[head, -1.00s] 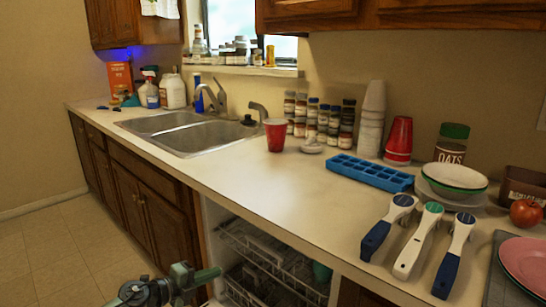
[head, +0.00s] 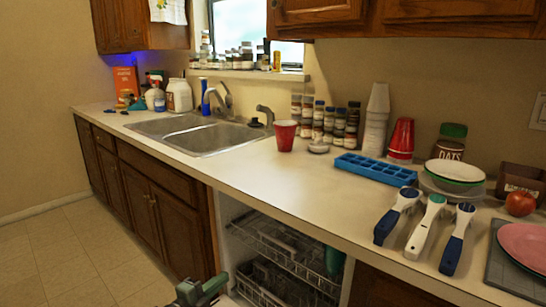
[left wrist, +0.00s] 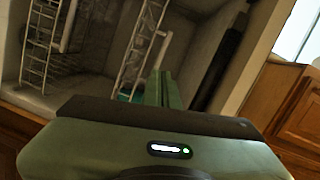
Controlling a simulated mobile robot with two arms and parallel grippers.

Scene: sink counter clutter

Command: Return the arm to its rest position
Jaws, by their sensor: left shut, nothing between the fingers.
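My left gripper (head: 212,287) shows at the bottom edge of the head view, low in front of the open dishwasher (head: 225,235) and below the counter. Only its green fingers and a dark part show; the rest of the arm is cut off. In the left wrist view its two green fingers (left wrist: 158,88) are together with nothing between them. They point toward the dishwasher opening, with white wire racks (left wrist: 130,60) beyond. My right gripper is in neither view.
The counter (head: 290,185) runs above the dishwasher. Near its front edge lie several scoop-like utensils (head: 425,228). A red cup (head: 285,135), a blue ice tray (head: 373,169) and a sink (head: 215,138) are farther back. The floor (head: 80,265) at left is clear.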

